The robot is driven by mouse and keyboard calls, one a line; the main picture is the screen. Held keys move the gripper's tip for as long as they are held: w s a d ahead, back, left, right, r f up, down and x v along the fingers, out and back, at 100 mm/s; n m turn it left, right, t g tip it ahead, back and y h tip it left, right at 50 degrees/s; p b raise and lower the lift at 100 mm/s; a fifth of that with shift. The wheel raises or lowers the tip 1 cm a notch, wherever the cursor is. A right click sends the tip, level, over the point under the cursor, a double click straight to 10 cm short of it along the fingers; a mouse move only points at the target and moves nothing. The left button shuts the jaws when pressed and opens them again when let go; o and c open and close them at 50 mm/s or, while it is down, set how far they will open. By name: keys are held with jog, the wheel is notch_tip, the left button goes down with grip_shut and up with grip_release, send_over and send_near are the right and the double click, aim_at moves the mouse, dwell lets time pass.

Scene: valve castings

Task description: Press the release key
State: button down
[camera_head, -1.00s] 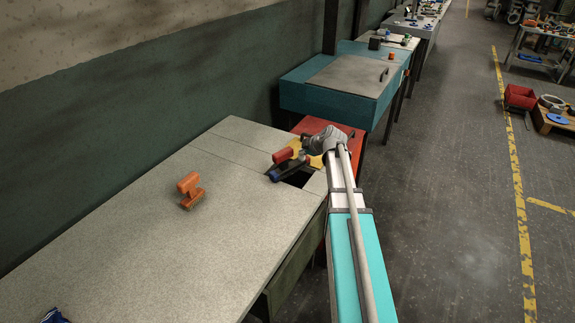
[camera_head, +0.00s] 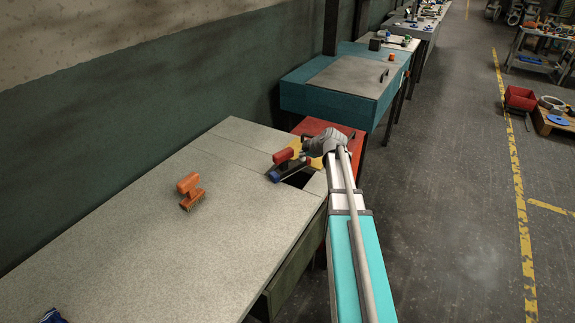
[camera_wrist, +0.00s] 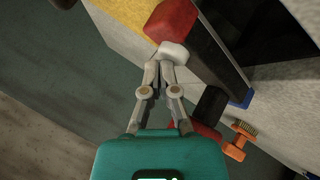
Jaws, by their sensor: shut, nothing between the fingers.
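In the wrist view my gripper (camera_wrist: 168,62) is shut, with nothing between its fingers. Its tips are at a small pale grey rounded block (camera_wrist: 174,52), touching or very close. I cannot tell for certain whether this block is the release key. A red block (camera_wrist: 171,18) lies just beyond it, beside a long black bar (camera_wrist: 215,60) with a blue end (camera_wrist: 242,99). In the head view the red block (camera_head: 283,155) and the blue-ended bar (camera_head: 275,176) sit at the bench's far right corner. My wrist hides part of that spot.
A yellow surface (camera_wrist: 110,18) is near the red block. A teal cabinet (camera_head: 330,100) stands behind.

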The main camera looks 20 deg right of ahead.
aim_at(303, 159)
jog(key=shift+d+r, duration=0.1)
jog(key=shift+r, duration=0.15)
jog(key=r+p, duration=0.6)
jog(key=shift+s+a, duration=0.1)
jog(key=shift+a, duration=0.1)
dwell(0.5)
dwell(0.9)
